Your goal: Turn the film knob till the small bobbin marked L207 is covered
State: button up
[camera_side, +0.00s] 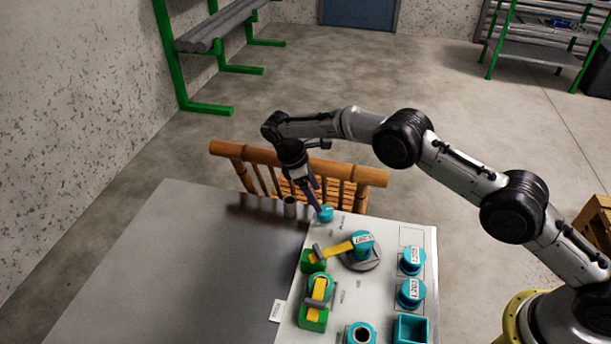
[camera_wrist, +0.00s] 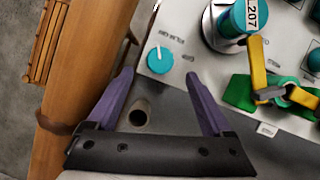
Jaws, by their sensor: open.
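The film knob (camera_side: 326,213) is a small teal dial at the far left corner of the pale panel. It also shows in the wrist view (camera_wrist: 159,61), with a white pointer line and a label beside it. My gripper (camera_side: 314,206) is open and points down at the knob. In the wrist view the knob appears between the tips of my purple fingers (camera_wrist: 159,73); I cannot tell whether they touch it. The teal bobbin marked L207 (camera_wrist: 245,18) stands on a grey disc, its label uncovered.
Green blocks (camera_side: 313,318) with yellow and grey parts stand along the panel's left side. Two labelled teal bobbins (camera_side: 411,292) and a square teal bin (camera_side: 409,329) are at right. A bamboo chair (camera_side: 232,150) is behind the table.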

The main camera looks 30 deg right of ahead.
jog(key=v, duration=0.7)
jog(key=shift+a+r, duration=0.15)
jog(key=shift+r, duration=0.2)
jog(key=shift+w, duration=0.1)
jog(key=n+t, duration=0.4)
jog(key=n, duration=0.6)
send_near(325, 210)
jog(key=x, duration=0.8)
jog(key=shift+f, duration=0.35)
jog(key=shift+c, duration=0.3)
grip_shut()
jog(key=shift+w, duration=0.1)
